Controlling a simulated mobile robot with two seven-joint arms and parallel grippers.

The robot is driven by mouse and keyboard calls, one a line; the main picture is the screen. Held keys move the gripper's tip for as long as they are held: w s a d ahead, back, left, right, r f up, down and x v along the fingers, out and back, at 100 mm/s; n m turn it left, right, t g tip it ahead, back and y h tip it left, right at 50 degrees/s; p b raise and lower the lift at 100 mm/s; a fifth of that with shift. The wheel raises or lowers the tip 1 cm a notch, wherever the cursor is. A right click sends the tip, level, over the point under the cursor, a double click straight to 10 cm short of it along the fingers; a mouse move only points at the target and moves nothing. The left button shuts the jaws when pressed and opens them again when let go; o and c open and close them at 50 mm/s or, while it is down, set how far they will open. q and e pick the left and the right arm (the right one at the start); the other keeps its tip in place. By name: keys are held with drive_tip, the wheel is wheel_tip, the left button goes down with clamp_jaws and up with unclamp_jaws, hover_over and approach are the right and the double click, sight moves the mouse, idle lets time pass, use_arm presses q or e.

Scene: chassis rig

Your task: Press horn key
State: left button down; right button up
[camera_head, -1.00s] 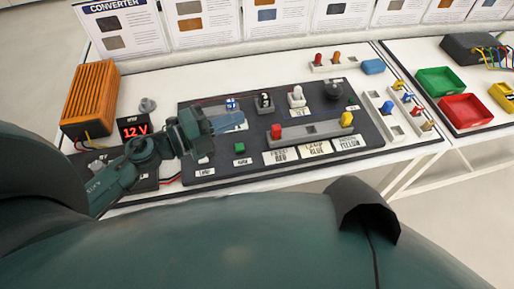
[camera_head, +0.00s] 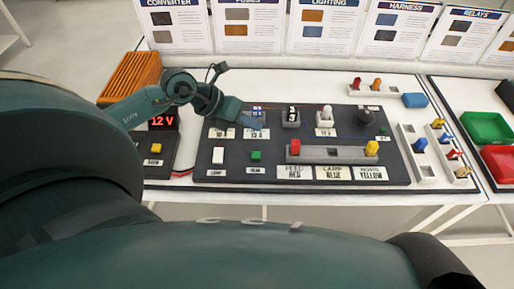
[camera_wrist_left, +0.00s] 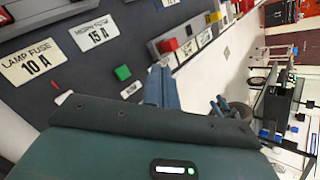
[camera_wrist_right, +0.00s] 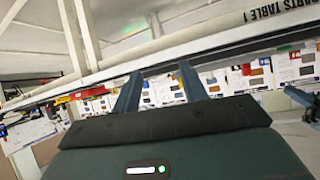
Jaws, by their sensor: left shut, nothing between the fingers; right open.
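The control panel (camera_head: 300,181) lies on the table with a green key (camera_head: 255,156) and a white key (camera_head: 218,155) side by side at its front left. The small labels below them are too blurred to read surely, so I cannot tell which is the horn key. My left gripper (camera_head: 256,124) is shut and empty above the panel, behind the green key and apart from it. The left wrist view shows its closed fingers (camera_wrist_left: 161,87) with the green key (camera_wrist_left: 122,73) to their left. My right gripper (camera_wrist_right: 160,84) is open and empty, outside the head view, facing the table's edge.
A grey rail with red (camera_head: 295,146) and yellow (camera_head: 372,148) blocks stands right of the green key. Behind are fuse holders, a white switch (camera_head: 325,116) and a dark round knob (camera_head: 365,114). A yellow key (camera_head: 156,148) sits by the 12 V display. An orange ribbed box (camera_head: 130,76) stands back left.

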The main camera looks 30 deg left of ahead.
use_arm(q)
drive_tip(key=shift+f, duration=0.1)
wheel_tip(320, 180, down, 8)
drive_tip(key=b, duration=0.6)
drive_tip(key=shift+r, duration=0.2)
drive_tip(key=shift+f+b, duration=0.5)
drive_tip(key=shift+b, duration=0.05)
use_arm(e)
drive_tip(key=f, duration=0.2)
drive_tip(key=a+f+m, duration=0.1)
drive_tip(key=shift+w+f+t+y, duration=0.3)
drive_tip(key=shift+f, duration=0.05)
drive_tip(key=shift+s, duration=0.1)
use_arm(q)
drive_tip(key=shift+f, duration=0.15)
use_arm(e)
drive_tip(key=shift+f, duration=0.15)
use_arm(q)
drive_tip(key=shift+f, duration=0.3)
use_arm(e)
drive_tip(key=shift+f, duration=0.1)
